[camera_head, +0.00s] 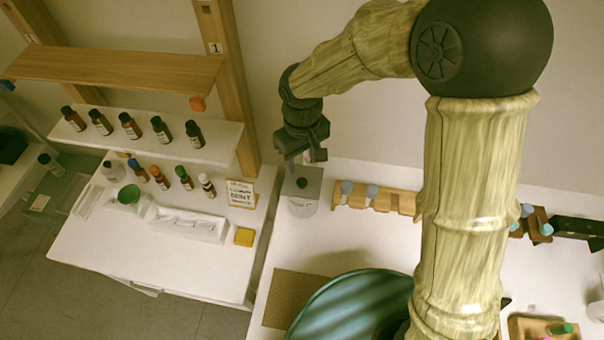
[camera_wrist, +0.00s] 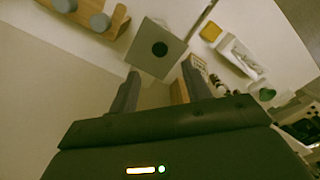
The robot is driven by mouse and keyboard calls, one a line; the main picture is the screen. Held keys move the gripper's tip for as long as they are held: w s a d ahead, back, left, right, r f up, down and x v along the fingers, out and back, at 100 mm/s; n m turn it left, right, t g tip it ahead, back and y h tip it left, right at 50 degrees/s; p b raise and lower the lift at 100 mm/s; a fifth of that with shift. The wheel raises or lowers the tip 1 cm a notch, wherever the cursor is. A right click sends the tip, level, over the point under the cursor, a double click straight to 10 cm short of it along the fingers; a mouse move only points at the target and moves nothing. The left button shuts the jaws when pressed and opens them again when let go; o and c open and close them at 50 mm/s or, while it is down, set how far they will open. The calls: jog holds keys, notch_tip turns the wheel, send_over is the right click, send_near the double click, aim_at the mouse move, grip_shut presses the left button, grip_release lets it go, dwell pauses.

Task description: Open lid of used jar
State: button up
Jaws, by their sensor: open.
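The used jar (camera_head: 302,207) stands on the white table near the wall in the head view. Its square grey lid (camera_head: 309,176) with a dark round knob (camera_head: 302,183) is on top. My gripper (camera_head: 302,160) is above the lid, with its fingers pointing down and apart. In the wrist view the lid (camera_wrist: 146,60) and the knob (camera_wrist: 160,48) show beyond the open fingertips of my gripper (camera_wrist: 160,75). Nothing is between the fingers. The jar body is hidden under the lid in the wrist view.
A wooden rack (camera_head: 378,197) with blue-capped bottles stands right of the jar. A sign card (camera_head: 241,194), a yellow block (camera_head: 244,237) and a white tray (camera_head: 187,224) are on the left table. A brown mat (camera_head: 290,290) lies in front of the jar.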

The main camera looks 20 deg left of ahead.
aim_at(302, 181)
notch_tip(302, 181, down, 8)
jog(key=shift+f+p, duration=0.25)
jog(key=shift+p, duration=0.5)
grip_shut()
